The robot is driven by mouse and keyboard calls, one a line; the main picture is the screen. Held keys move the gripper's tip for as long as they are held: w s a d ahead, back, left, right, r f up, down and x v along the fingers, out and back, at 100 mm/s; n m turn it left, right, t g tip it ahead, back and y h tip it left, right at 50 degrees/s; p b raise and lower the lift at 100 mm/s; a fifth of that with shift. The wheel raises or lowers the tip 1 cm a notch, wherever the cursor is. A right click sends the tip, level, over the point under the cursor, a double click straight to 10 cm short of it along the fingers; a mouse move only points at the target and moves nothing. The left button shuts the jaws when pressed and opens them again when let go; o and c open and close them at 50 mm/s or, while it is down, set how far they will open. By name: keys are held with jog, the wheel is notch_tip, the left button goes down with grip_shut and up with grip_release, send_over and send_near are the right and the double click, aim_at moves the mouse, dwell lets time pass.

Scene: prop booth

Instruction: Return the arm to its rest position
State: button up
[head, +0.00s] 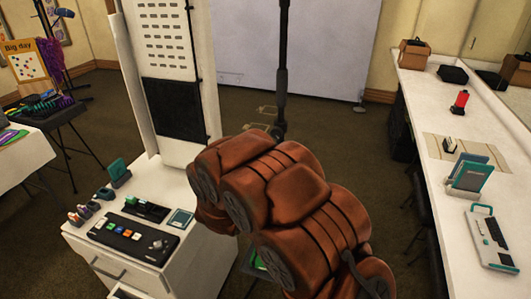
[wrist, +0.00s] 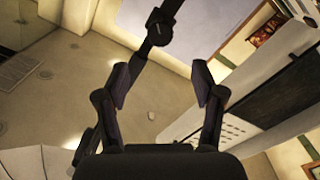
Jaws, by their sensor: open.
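My gripper (wrist: 162,92) shows in the wrist view with its two dark fingers spread apart. In the head view my reddish-brown arm fills the lower middle, folded up in front of the camera. It hides the gripper there, and I cannot make out the fingers in that view. The arm is in the air, to the right of the white cabinet (head: 150,225).
A black control panel (head: 134,238) with coloured buttons lies on the cabinet. At right a long white counter (head: 420,100) holds a teal stand (head: 470,175), a red item (head: 460,102) and boxes. A dark pole (head: 281,70) stands ahead. Floor is open at mid-left.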

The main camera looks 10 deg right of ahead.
jog(key=s+a+f+g+y, duration=0.1)
jog(key=s+a+g+y, duration=0.3)
jog(key=s, duration=0.4)
jog(key=s+a+g+y, duration=0.3)
jog(key=s+g+y, duration=0.1)
jog(key=s+y, duration=0.3)
jog(key=s+d+g, duration=0.3)
jog(key=s, duration=0.8)
jog(key=s+d+g+h+b, duration=0.1)
jog(key=s+d+g, duration=0.2)
jog(key=s, duration=0.8)
jog(key=s+d+g+h, duration=0.1)
jog(key=s+d+g, duration=0.2)
jog(key=s, duration=0.8)
jog(key=shift+s+d+r+m+b, duration=0.3)
jog(key=shift+d+m, duration=0.1)
jog(key=shift+d, duration=0.5)
